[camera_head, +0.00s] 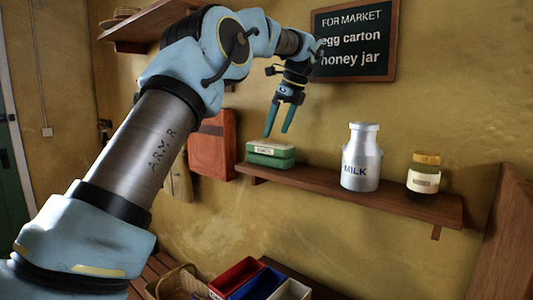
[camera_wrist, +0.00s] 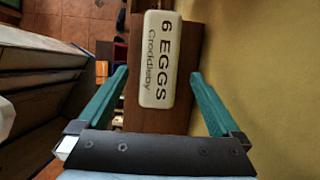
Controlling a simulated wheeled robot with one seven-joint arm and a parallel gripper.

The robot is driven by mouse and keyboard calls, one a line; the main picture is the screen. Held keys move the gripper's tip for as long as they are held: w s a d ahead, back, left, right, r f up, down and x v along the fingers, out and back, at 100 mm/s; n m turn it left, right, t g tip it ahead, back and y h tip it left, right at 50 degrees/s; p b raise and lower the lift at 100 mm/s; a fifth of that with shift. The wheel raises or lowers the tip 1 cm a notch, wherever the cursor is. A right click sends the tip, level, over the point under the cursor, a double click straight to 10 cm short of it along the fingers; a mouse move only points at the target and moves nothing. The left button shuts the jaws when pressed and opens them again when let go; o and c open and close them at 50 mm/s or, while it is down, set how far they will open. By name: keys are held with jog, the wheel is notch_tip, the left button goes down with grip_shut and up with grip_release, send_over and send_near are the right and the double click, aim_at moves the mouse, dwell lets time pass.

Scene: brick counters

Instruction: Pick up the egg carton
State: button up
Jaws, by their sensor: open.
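The egg carton (camera_head: 270,154) is green with a pale labelled lid and sits at the left end of a wooden wall shelf (camera_head: 320,184). In the wrist view the lid of the egg carton (camera_wrist: 158,60) reads "6 EGGS" and lies lengthwise between my fingers, ahead of them. My gripper (camera_head: 278,134) is open and empty, pointing down just above the carton. In the wrist view my gripper (camera_wrist: 160,78) has one teal finger on each side of the carton, apart from it.
A metal milk can (camera_head: 361,158) and a honey jar (camera_head: 424,173) stand farther right on the shelf. A chalkboard (camera_head: 353,45) hangs above. Red, blue and white bins (camera_head: 262,281) and a basket (camera_head: 178,284) are below. The wall is close behind the shelf.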

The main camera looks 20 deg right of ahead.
aim_at(270, 143)
jog(key=x, duration=0.4)
jog(key=shift+a, duration=0.1)
jog(key=p+x, duration=0.1)
jog(key=x, duration=0.1)
jog(key=p+x, duration=0.1)
jog(key=x, duration=0.1)
jog(key=shift+w+a, duration=0.1)
jog(key=shift+w, duration=0.15)
jog(key=shift+w+f+p, duration=0.2)
jog(key=shift+f+p, duration=0.1)
jog(key=shift+f, duration=0.25)
jog(key=c, duration=1.3)
jog(key=shift+r, duration=0.1)
